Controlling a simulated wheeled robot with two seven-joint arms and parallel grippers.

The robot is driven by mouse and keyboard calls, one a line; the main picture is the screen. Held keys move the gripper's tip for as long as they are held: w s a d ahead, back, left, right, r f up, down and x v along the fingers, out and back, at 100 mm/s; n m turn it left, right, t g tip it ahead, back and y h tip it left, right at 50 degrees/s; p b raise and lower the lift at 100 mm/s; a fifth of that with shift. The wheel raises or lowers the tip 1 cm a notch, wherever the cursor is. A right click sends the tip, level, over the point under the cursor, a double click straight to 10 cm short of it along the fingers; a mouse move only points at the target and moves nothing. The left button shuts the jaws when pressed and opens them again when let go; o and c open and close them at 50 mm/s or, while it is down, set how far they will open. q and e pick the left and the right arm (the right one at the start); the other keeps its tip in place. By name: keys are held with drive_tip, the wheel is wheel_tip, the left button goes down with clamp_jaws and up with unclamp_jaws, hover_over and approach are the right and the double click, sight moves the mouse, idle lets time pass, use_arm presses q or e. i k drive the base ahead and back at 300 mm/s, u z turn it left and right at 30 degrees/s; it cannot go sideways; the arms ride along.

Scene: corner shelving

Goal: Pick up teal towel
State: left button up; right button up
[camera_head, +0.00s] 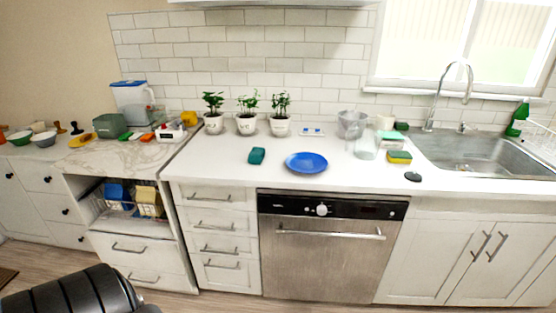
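A dark ribbed part at the bottom left looks like part of my own arm. No gripper fingers show in the head view, so neither gripper can be placed relative to the towel.
Three potted plants (246,123) stand behind the towel against the tiles. A glass jar (365,147) and sponges (399,157) sit right of the plate, before the sink (475,155). A dishwasher (325,250) is below. The counter around the towel is clear.

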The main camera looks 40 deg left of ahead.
sight(256, 156)
drive_tip(key=z, duration=0.15)
drive_tip(key=i, duration=1.45)
drive_tip(key=u, duration=0.75)
